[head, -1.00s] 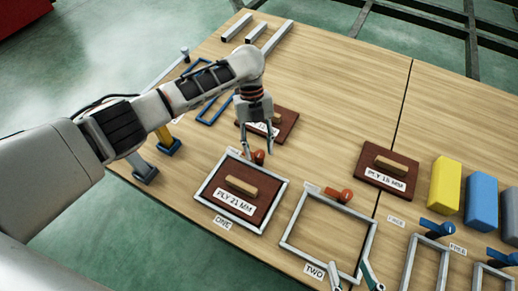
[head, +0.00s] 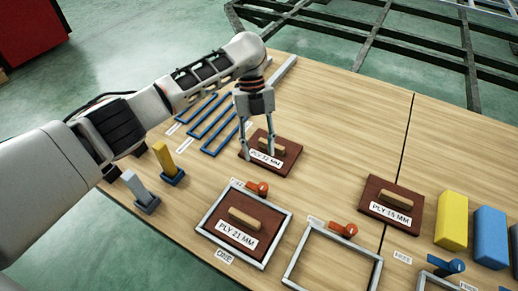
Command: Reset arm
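My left gripper (head: 260,155) is open, with its two fingers spread apart and nothing visible between them. It points down in front of the dark board labelled PLY 12 MM (head: 285,165) and partly covers it. I cannot tell how high above the board the fingertips are. My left arm (head: 205,80) reaches in from the left with its elbow-like joint high over the table. My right gripper is not in view.
A board labelled PLY 21 MM (head: 230,235) lies inside grey frame ONE (head: 283,230), beside a red clamp (head: 256,188). An empty grey frame (head: 372,275) lies right of it. PLY 15 MM (head: 385,195), yellow (head: 452,220) and blue blocks (head: 490,238) stand right. The table's back middle is clear.

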